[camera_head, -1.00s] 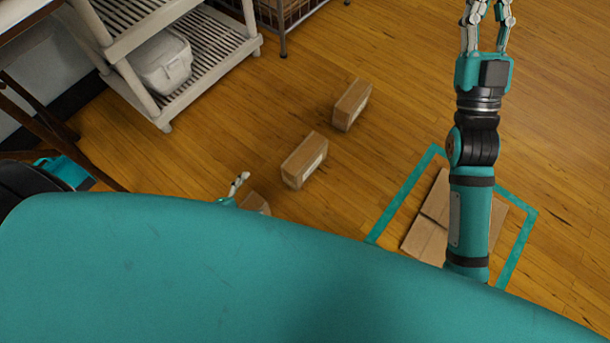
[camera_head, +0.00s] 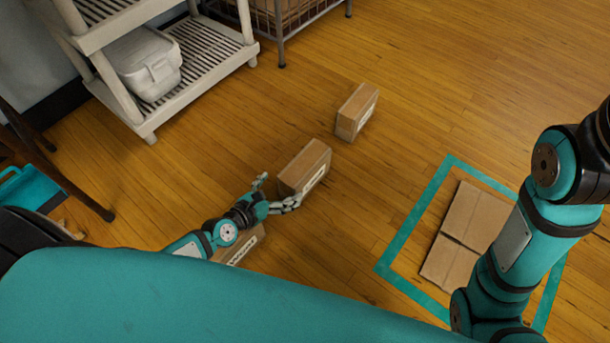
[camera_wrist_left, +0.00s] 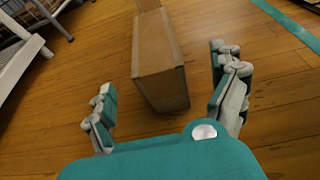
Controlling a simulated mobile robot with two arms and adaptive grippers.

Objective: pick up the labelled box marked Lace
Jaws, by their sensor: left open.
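Three brown cardboard boxes with white labels stand in a slanting row on the floor: a far box (camera_head: 356,111), a middle box (camera_head: 304,168) and a near box (camera_head: 240,246). The near box is partly hidden by my left arm. I cannot read the word Lace on any label; they are too small or angled. My left gripper (camera_head: 279,191) is open at the near end of the middle box. In the left wrist view the middle box (camera_wrist_left: 160,72) stands ahead between the spread fingers, with no clear contact. My right gripper is out of view.
A teal outline (camera_head: 406,219) on the floor at right holds cardboard (camera_head: 466,230), partly behind my right arm. A white slatted shelf (camera_head: 190,62) with a white lidded bin (camera_head: 146,64) stands upper left, near a wire basket (camera_head: 283,20). Floor beyond the boxes is clear.

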